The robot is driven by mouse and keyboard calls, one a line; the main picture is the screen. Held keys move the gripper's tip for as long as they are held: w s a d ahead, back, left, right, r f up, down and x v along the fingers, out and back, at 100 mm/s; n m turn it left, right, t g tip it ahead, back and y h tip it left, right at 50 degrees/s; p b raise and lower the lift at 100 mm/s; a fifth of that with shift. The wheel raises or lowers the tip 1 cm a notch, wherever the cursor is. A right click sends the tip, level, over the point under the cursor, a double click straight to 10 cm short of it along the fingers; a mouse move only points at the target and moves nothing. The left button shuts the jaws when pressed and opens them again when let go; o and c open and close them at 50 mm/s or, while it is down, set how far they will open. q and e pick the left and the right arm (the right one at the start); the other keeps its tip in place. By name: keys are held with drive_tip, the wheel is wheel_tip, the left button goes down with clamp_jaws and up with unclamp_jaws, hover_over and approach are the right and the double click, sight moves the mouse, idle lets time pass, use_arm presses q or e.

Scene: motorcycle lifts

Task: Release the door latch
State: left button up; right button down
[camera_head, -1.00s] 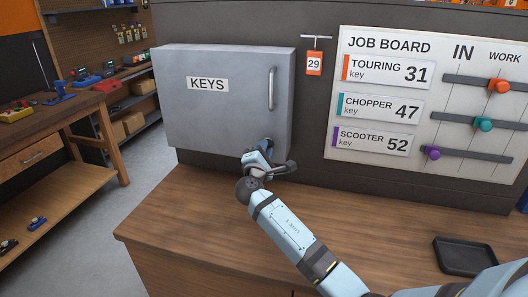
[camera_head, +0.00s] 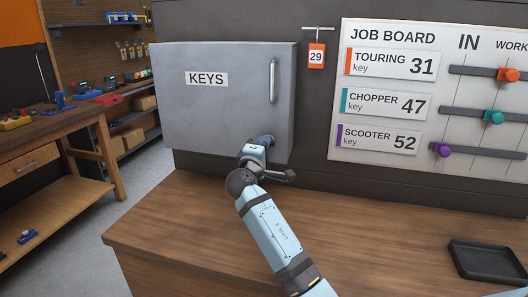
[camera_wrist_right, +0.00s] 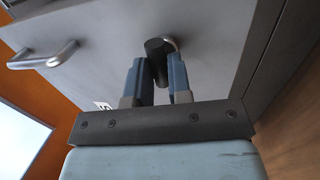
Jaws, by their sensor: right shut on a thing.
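The grey key cabinet (camera_head: 225,115) with the KEYS label hangs on the dark wall, and its door looks shut. A vertical bar handle (camera_head: 273,81) is on the right side of the door; it also shows in the right wrist view (camera_wrist_right: 42,57). My right gripper (camera_head: 266,143) is at the door's lower right corner, below the handle. In the right wrist view its two blue fingers stand on either side of a dark latch knob (camera_wrist_right: 156,50) with a metal collar, shut on it. In the head view the gripper hides the knob. My left gripper is out of view.
The wooden counter (camera_head: 200,230) below the cabinet is mostly clear, with a black tray (camera_head: 485,262) at the right. A job board (camera_head: 400,60) with sliders and an orange 29 tag (camera_head: 316,56) are right of the cabinet. A workbench (camera_head: 50,130) stands at left.

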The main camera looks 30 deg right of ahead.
idle(0.3)
drive_tip(key=c, duration=1.1)
unclamp_jaws()
drive_tip(key=shift+o, duration=0.2)
drive_tip(key=b+v, duration=0.1)
drive_tip(key=v, duration=1.2)
drive_tip(key=shift+s+a, duration=0.25)
drive_tip(key=shift+s, duration=0.05)
drive_tip(key=shift+f, duration=0.1)
